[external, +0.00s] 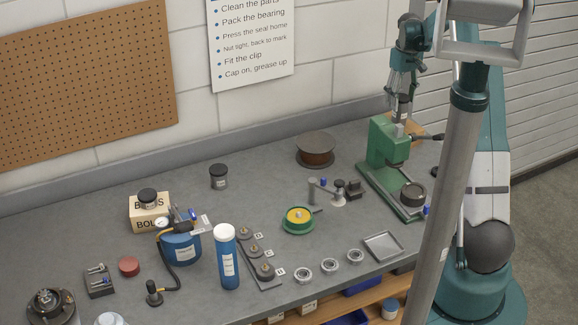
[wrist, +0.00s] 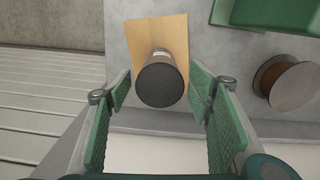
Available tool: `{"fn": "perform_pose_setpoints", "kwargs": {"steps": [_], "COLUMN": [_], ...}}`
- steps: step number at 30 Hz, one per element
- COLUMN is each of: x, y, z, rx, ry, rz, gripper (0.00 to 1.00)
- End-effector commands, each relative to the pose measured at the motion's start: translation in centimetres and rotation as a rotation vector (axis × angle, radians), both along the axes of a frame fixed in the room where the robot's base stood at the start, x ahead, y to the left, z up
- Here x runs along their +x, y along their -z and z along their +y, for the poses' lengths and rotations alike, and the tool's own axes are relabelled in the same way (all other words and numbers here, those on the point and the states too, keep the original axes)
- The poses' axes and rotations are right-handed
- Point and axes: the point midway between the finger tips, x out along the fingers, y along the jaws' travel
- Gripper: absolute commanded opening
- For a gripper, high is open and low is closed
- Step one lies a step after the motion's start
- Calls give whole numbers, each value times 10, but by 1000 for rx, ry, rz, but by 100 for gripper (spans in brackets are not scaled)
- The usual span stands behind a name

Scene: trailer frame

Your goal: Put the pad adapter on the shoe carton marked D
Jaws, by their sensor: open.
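My gripper (external: 402,88) is open, pointing down at the back right of the bench behind the green press. In the wrist view its fingers (wrist: 160,100) stand apart on either side of a dark round-topped cylinder (wrist: 162,84), with gaps on both sides. The cylinder has a small pale label and stands on a tan flat piece (wrist: 140,38). It also shows below my gripper in the external view (external: 404,108). I cannot tell which thing is the pad adapter. Small cartons (external: 308,306) sit on the shelf below the bench; no D is readable on them.
The green press (external: 384,150) stands close to my gripper. A brown spool (external: 315,150) is on its left. A rack (external: 262,284) with three round pieces and letter tags, a blue tube (external: 227,262) and a tray (external: 383,247) are nearer the front.

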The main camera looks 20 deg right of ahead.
Motion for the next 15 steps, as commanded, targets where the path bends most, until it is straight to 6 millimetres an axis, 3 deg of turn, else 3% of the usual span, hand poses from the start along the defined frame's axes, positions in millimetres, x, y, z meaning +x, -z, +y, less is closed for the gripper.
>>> {"fn": "perform_pose_setpoints", "kwargs": {"steps": [6,15], "x": [0,0], "y": [-36,-63], "z": [0,0], "rx": [0,0], "ry": [0,0], "rz": [0,0], "gripper": [52,52]}}
